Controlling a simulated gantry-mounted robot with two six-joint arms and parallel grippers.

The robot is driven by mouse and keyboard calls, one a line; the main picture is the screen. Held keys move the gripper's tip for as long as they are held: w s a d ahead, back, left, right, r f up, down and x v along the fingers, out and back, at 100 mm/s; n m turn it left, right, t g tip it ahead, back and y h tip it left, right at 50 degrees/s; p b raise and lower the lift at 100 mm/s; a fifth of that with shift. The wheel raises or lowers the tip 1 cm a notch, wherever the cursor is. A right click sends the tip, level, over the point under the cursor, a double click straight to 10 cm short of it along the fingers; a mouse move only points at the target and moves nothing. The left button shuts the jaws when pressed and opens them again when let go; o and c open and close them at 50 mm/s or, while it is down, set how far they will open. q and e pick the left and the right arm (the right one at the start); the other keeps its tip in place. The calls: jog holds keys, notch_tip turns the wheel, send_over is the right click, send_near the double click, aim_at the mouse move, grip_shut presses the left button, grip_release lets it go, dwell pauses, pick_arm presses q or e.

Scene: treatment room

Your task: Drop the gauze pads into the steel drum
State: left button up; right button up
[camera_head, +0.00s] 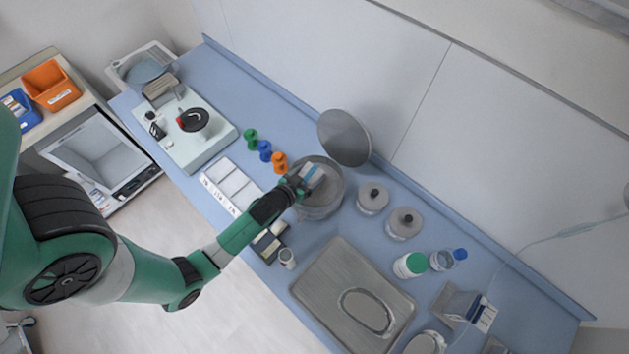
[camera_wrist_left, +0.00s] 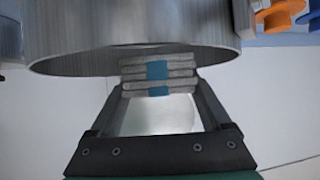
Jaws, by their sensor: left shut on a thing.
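The steel drum (camera_head: 325,205) stands open on the blue counter, with its round lid (camera_head: 345,138) tilted up behind it. My left gripper (camera_head: 302,184) is over the drum's near left rim, shut on a small stack of gauze pads (camera_head: 312,174) with a blue band. In the left wrist view the grey pads (camera_wrist_left: 158,74) sit between the fingertips of the left gripper (camera_wrist_left: 160,90), and the drum's wall and rim (camera_wrist_left: 120,40) fill the space beyond them. The drum's floor is partly hidden by the gripper and pads. My right gripper is not in view.
A steel tray (camera_head: 330,285) with a kidney dish (camera_head: 367,311) lies nearer the front edge.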

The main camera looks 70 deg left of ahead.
pick_arm(q)
jog(key=o, duration=1.1)
jog(key=shift+o, duration=0.2)
jog(key=v, duration=1.1)
jog(key=shift+s+p, duration=0.25)
jog(key=shift+p, duration=0.15)
jog(key=shift+d+r, duration=0.1)
jog(key=shift+d, duration=0.05)
